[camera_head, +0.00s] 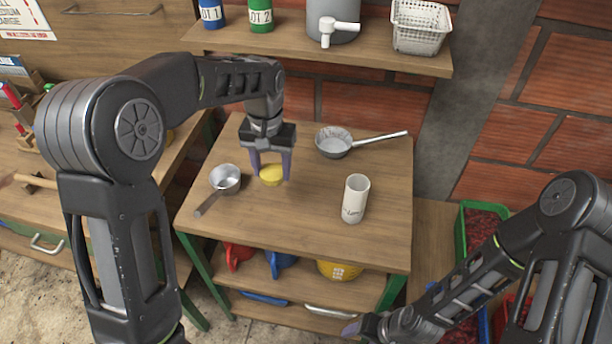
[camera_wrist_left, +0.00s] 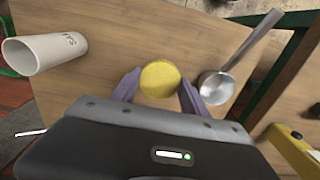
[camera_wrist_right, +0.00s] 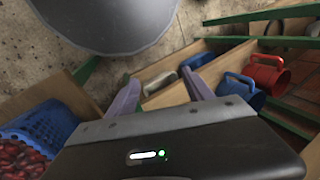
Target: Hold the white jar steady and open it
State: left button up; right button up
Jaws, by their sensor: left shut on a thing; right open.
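The white jar (camera_head: 354,203) stands upright on the right part of the wooden table, with dark writing on its side. Its top looks open, with no lid on it. It also shows in the left wrist view (camera_wrist_left: 52,53). My left gripper (camera_head: 271,176) points down at the table, left of the jar and apart from it. Its fingers are shut on a yellow round lid (camera_wrist_left: 160,79). I cannot tell whether the lid touches the table. My right gripper (camera_wrist_right: 162,92) is open and empty, low in front of the table, away from the jar.
On the table (camera_head: 300,225), a small saucepan (camera_head: 225,178) lies left of my left gripper, and a pan (camera_head: 333,143) with a long handle lies behind. A shelf (camera_head: 300,45) with containers hangs above. Red and blue jugs (camera_wrist_right: 267,74) stand on the shelf below.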

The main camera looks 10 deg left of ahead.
aim_at(358, 186)
jog(key=k, duration=0.65)
jog(key=z, duration=0.9)
jog(key=j+z, duration=0.15)
jog(key=z, duration=0.2)
jog(key=j, duration=0.3)
jog(key=k+j, duration=0.15)
jog(key=i+j, duration=0.35)
jog(key=j, duration=0.2)
